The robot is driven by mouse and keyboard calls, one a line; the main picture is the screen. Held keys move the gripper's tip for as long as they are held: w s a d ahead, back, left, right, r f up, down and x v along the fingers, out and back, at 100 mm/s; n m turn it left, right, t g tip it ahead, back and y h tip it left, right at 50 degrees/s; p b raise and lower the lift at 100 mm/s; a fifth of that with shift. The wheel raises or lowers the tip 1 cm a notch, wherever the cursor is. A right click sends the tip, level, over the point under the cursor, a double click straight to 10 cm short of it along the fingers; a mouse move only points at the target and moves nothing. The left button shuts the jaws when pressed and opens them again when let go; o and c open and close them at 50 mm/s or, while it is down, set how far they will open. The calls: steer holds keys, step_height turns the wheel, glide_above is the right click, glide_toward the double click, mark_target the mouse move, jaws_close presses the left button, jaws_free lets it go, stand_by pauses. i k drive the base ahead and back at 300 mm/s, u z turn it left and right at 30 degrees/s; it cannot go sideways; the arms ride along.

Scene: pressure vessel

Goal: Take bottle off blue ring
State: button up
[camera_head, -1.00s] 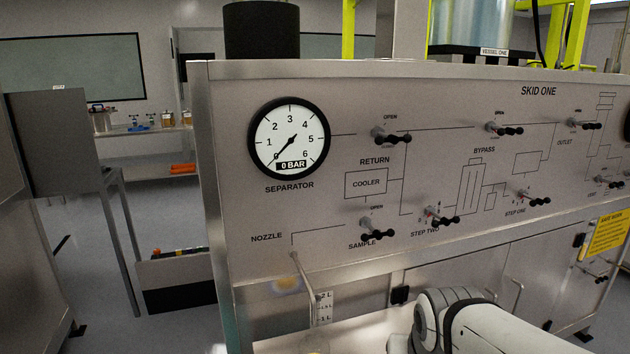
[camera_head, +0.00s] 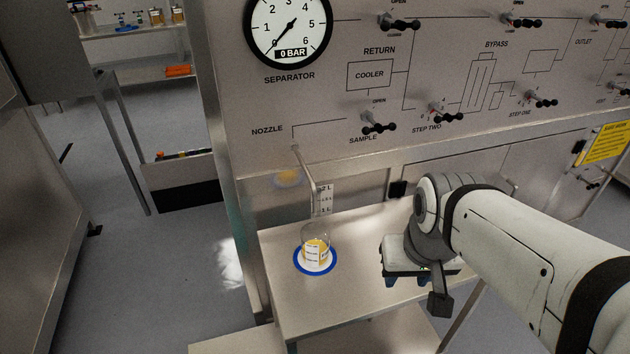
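A clear bottle (camera_head: 316,246) with yellow liquid and a white label stands upright on the small steel table. The blue ring (camera_head: 297,263) lies flat on the table around the bottle's base, with a white area inside it. The nozzle pipe (camera_head: 305,168) comes down from the panel above and behind the bottle. My gripper (camera_head: 408,281) is to the right of the bottle, apart from it, over the table. Its two blue fingertips show spread apart with nothing seen between them. The fingers are partly hidden under the gripper body.
The steel panel with black-handled valves, such as the sample valve (camera_head: 377,123), rises behind the table. A level scale (camera_head: 323,200) stands behind the bottle. The table top (camera_head: 330,305) is clear in front of the bottle. Open floor lies to the left.

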mark_target(314, 235)
steer(key=z, duration=0.2)
steer(key=k, duration=1.6)
steer(key=u, duration=0.9)
steer(key=i, duration=1.45)
